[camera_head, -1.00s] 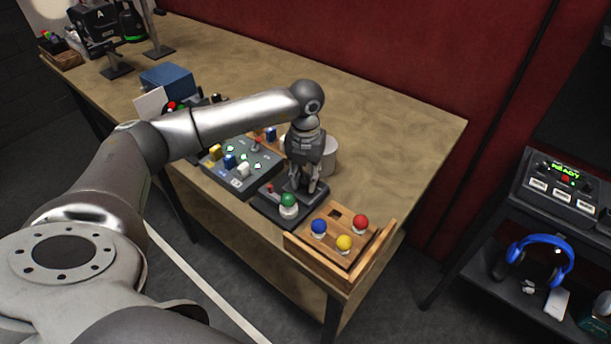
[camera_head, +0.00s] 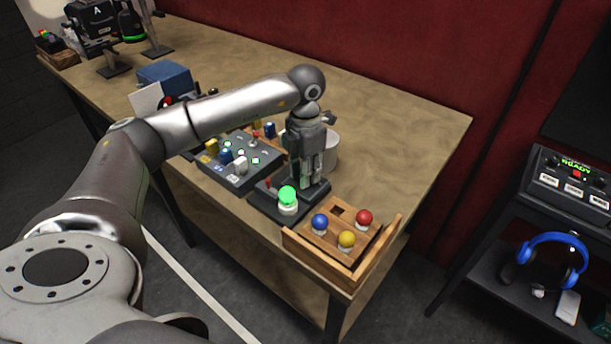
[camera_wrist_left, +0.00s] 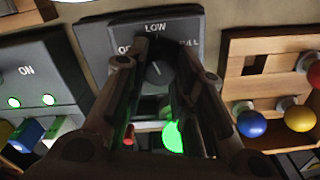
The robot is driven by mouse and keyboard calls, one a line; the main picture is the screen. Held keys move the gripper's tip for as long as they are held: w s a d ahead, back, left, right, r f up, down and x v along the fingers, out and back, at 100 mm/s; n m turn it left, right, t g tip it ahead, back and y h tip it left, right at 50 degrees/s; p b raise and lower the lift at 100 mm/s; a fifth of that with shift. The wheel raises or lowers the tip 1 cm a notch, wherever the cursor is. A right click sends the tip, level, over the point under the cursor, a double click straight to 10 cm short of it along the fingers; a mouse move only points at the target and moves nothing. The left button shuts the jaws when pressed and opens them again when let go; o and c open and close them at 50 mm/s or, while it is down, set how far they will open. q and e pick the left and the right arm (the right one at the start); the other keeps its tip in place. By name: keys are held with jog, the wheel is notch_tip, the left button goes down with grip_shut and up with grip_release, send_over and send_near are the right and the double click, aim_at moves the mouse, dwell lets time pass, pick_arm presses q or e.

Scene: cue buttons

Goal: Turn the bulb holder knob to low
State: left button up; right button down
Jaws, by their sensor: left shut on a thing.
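The dark bulb holder (camera_head: 262,204) sits near the table's front edge, with a bright, lit green bulb (camera_head: 287,197) at its front. The holder's panel (camera_wrist_left: 100,40) shows OFF (partly hidden), LOW and FULL in the left wrist view. Its dark knob (camera_wrist_left: 160,73) is between my fingers, and its pale mark points up, roughly toward LOW. My left gripper (camera_head: 309,182) points down over the holder and is shut on the knob. The fingers hide the knob in the head view. My right gripper is not in view.
A wooden tray (camera_head: 290,246) with red, blue and yellow bulbs stands right of the holder. A grey switch box (camera_head: 215,170) stands left. A pale cylinder (camera_head: 331,150) is behind the gripper. The table's right rear is clear.

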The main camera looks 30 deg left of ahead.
pick_arm(q)
jog(key=shift+m+b, duration=0.75)
jog(key=shift+m, duration=0.95)
jog(key=o, duration=1.1)
jog(key=shift+c, duration=0.2)
notch_tip(320, 180, up, 12)
jog(key=shift+r, duration=0.1)
